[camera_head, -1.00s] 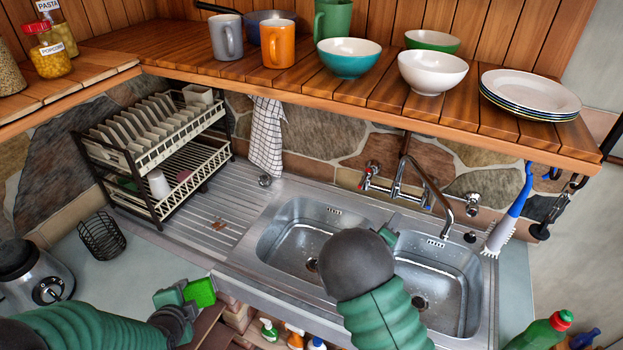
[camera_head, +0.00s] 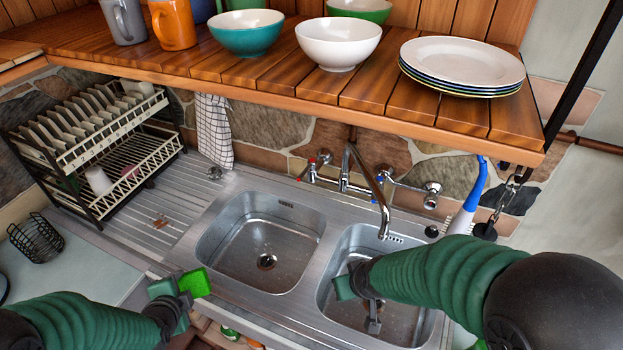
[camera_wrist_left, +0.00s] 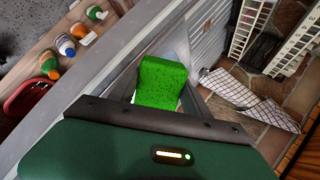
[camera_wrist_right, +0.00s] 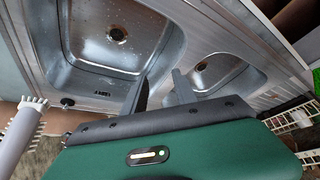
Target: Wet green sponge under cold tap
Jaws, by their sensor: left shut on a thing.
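The green sponge (camera_head: 196,283) is held in my left gripper (camera_head: 180,290), in front of the counter's front edge, left of the sink. It also shows bright green between the jaws in the left wrist view (camera_wrist_left: 160,82). The metal tap (camera_head: 379,198) is on the wall, its spout hanging over the right basin (camera_head: 405,315). My right gripper (camera_head: 358,303) is open and empty over the right basin, below the spout. No running water shows.
The left basin (camera_head: 225,245) is empty. A dish rack (camera_head: 110,160) with plates stands left, beside a hanging checked towel (camera_head: 213,130). A wooden shelf (camera_head: 300,85) with bowls and plates overhangs the tap. A blue-handled brush (camera_head: 470,205) hangs right of the sink.

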